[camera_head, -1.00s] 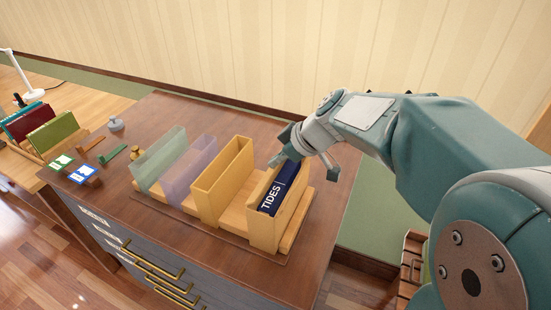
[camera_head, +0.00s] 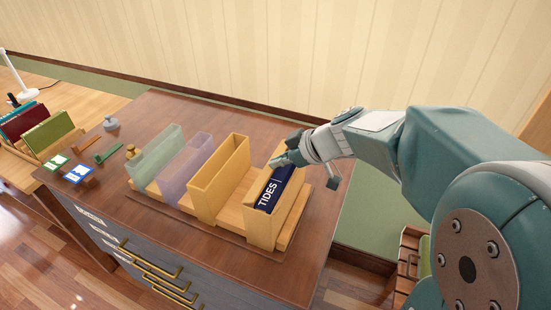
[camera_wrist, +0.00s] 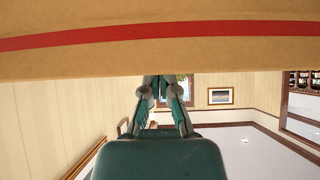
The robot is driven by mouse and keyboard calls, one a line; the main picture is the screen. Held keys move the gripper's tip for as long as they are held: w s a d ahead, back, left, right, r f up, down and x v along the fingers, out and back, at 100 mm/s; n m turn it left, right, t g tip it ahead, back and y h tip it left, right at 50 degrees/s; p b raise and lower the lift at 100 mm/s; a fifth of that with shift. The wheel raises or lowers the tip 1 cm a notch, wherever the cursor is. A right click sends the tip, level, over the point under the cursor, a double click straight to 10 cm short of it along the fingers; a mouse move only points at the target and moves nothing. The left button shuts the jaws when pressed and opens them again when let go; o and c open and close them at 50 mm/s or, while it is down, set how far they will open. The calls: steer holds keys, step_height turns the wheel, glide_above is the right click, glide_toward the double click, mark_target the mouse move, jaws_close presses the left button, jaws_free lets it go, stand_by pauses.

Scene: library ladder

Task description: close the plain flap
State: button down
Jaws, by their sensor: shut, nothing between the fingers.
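I cannot pick out a plain flap for certain. A row of upright slots stands on the dark wooden top: a pale green one (camera_head: 155,150), a purple one (camera_head: 187,170), and an open wooden one (camera_head: 218,180). The right-hand wooden slot (camera_head: 259,229) holds a dark blue book marked TIDES (camera_head: 273,191). My gripper (camera_head: 277,161) is shut and empty at the book's far upper end; I cannot tell whether it touches. In the wrist view, my fingers (camera_wrist: 164,82) are together under a tan surface with a red stripe (camera_wrist: 160,33), close above.
Two small blue-and-white and green cards (camera_head: 70,170), a brass knob (camera_head: 133,152) and a grey weight (camera_head: 110,123) lie at the left. A book rack (camera_head: 48,135) stands on the left table. Drawers with brass handles (camera_head: 150,262) face the front.

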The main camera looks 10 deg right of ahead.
steer(key=shift+s+d+f, duration=0.3)
steer(key=shift+d+f, duration=0.15)
steer(key=shift+f, duration=0.25)
steer(key=shift+d+f, duration=0.1)
steer(key=shift+f, duration=0.1)
stand_by(0.5)
